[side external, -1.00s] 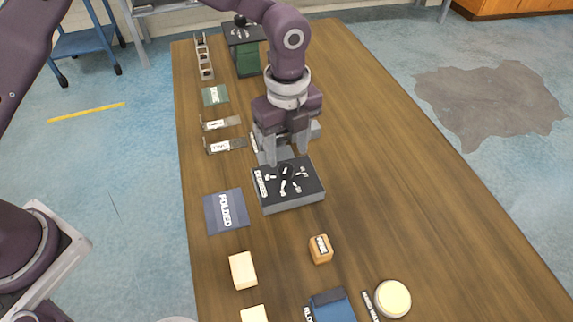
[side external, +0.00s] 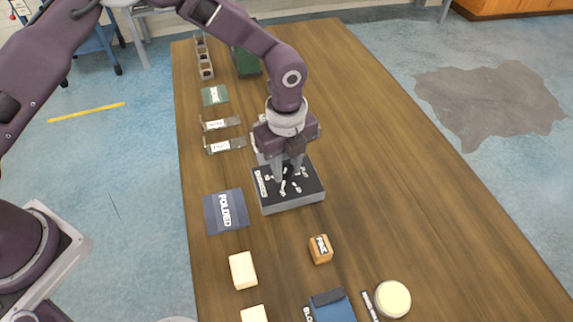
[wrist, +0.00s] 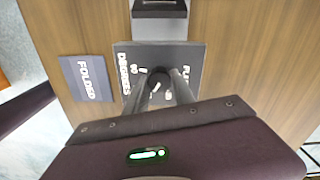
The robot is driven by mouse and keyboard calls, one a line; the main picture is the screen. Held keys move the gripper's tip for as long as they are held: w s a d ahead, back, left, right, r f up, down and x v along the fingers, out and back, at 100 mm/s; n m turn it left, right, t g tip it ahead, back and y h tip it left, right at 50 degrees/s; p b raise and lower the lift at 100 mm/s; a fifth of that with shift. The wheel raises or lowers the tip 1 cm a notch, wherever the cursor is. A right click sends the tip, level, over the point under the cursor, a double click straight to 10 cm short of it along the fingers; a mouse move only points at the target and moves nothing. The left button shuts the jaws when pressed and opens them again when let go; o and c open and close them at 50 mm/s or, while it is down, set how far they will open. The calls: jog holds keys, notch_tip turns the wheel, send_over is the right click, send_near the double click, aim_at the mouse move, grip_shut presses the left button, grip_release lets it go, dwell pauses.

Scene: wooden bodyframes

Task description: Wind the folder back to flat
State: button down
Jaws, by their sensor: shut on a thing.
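The folder is a grey box with a dark top (side external: 302,198) on the wooden table. White marks ring the dial on its top, and a label reads "DEGREES". In the wrist view its dark top (wrist: 125,52) also shows a "90" mark and a partly hidden label at right. A dark round knob (wrist: 158,75) sits at the dial's middle. My gripper (side external: 286,174) points down over the dial and is shut on the knob, one finger on each side, as the wrist view shows (wrist: 159,80). The fingers hide part of the dial, and I cannot tell the pointer's setting.
A blue mat marked "FOLDED" (side external: 226,210) lies left of the box. Pale blocks (side external: 242,271), a small labelled wooden block (side external: 320,249), a blue item (side external: 332,306) and a round cream-topped thing (side external: 392,298) stand nearer. Clear brackets (side external: 225,145) lie behind-left. The table's right is clear.

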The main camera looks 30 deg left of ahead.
jog(key=shift+n, duration=0.3)
jog(key=n, duration=0.3)
jog(key=shift+n, duration=0.3)
jog(key=n, duration=0.3)
jog(key=shift+w+n, duration=0.1)
jog(key=shift+n, duration=0.3)
jog(key=n, duration=1.1)
jog(key=shift+w+n, duration=0.1)
jog(key=shift+n, duration=2.5)
